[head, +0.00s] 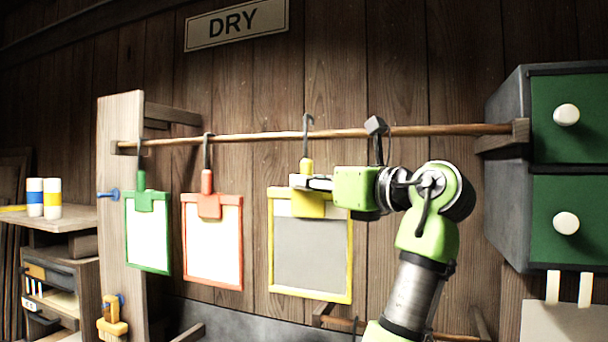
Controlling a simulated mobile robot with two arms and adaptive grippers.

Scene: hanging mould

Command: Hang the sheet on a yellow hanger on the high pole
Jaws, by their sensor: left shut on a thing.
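The grey sheet in a yellow frame (311,256) hangs upright from the yellow hanger (309,207), whose clip grips its top edge. The hanger's dark hook (307,123) reaches above the high pole (255,136); I cannot tell whether it rests on the pole or is in front of it. My left gripper (298,182) is shut on the yellow hanger, just above the clip, coming in from the right side. The fingertips partly hide the hanger's neck. My right gripper is not in view.
A green-framed sheet (147,238) and a red-framed sheet (212,250) hang from the pole to the left. A wooden post (121,200) stands at the pole's left end and a green drawer cabinet (508,180) at its right end. Another yellow hanger (112,327) is at lower left.

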